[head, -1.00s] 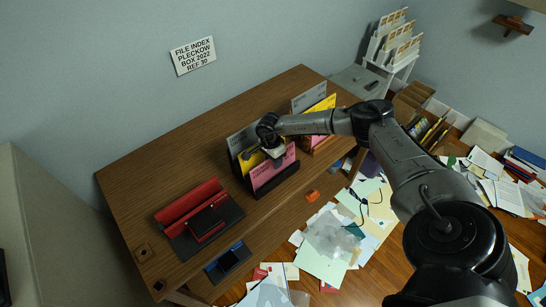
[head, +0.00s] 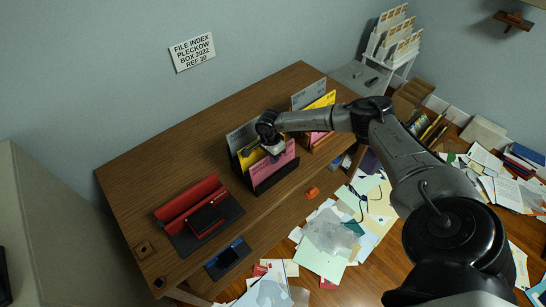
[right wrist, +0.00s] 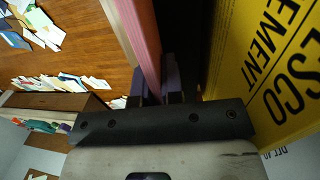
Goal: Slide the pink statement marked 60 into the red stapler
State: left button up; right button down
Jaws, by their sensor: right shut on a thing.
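A pink statement (head: 275,167) stands upright in the front of a dark file holder on the desk. My right gripper (head: 275,149) is at its upper edge, shut on it. In the right wrist view the pink sheet (right wrist: 147,38) runs edge-on between the fingers (right wrist: 160,80). A yellow file (right wrist: 265,75) stands beside it, and shows behind it in the head view (head: 249,155). The pink sheet's number is too small to read. The red stapler (head: 190,203) lies on a dark base at the desk's left front. My left gripper is not in view.
A second holder with yellow, grey and pink files (head: 318,105) stands to the right. A small blue-and-black device (head: 228,256) sits at the front edge. Desk between holder and stapler is clear. Papers (head: 330,235) litter the floor.

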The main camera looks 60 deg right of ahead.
jog(key=shift+r, duration=0.2)
jog(key=shift+r+p, duration=0.75)
jog(key=shift+r, duration=0.1)
jog(key=shift+r+p, duration=0.4)
jog(key=shift+r, duration=0.05)
notch_tip(320, 180, up, 10)
jog(key=p, duration=0.7)
jog(key=shift+f, duration=0.25)
